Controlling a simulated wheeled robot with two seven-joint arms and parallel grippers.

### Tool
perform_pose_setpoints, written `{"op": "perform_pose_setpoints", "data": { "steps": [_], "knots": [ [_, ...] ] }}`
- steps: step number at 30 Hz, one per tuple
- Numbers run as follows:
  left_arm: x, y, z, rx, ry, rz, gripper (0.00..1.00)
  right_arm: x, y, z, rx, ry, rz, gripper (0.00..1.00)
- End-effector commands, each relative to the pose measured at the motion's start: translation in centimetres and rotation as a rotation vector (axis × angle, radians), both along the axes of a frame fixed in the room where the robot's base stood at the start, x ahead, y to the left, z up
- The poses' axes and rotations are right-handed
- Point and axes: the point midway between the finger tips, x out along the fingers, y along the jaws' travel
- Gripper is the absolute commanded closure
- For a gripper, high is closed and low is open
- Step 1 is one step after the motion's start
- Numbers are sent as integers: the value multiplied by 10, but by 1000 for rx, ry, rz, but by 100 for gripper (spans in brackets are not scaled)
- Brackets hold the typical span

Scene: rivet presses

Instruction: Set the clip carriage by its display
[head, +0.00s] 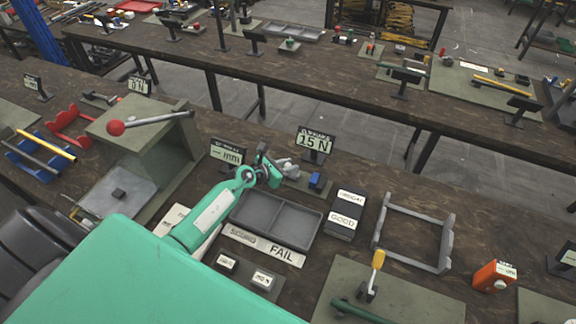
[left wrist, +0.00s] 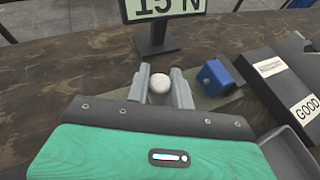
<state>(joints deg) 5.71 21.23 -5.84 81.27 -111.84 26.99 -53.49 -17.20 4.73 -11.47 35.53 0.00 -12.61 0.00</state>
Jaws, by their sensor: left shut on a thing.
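My left gripper (head: 270,172) is at the middle of the near bench. In the left wrist view its two grey fingers (left wrist: 160,90) are shut around a pale round knob (left wrist: 160,82). I take the knob as part of the clip carriage; the rest of it is hidden behind the gripper. A blue block (left wrist: 216,78) sits to the right of the fingers on a grey-green plate, and it also shows in the head view (head: 315,182). A display (head: 314,143) behind reads 15 N. A second display (head: 227,153) to its left shows a dash and mm. My right gripper is not in view.
A dark box marked GOOD (head: 344,214) stands to the right. A press with a red-knobbed lever (head: 150,121) stands left. A grey frame (head: 415,232) stands further right.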

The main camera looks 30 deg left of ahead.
Motion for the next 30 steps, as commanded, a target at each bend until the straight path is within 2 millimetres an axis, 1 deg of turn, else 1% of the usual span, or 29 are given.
{"op": "perform_pose_setpoints", "data": {
  "steps": [3,11,12,23,26,30],
  "knots": [
    [0,3,1,4,0,-1,100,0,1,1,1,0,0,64],
    [0,2,0,1,0,0,100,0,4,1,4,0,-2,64],
    [0,2,0,1,0,0,69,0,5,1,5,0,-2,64],
    [-3,3,1,1,1,0,69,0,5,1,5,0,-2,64],
    [-11,8,3,3,1,0,69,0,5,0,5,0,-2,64],
    [-31,15,11,5,1,-1,69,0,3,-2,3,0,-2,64]
  ]
}}
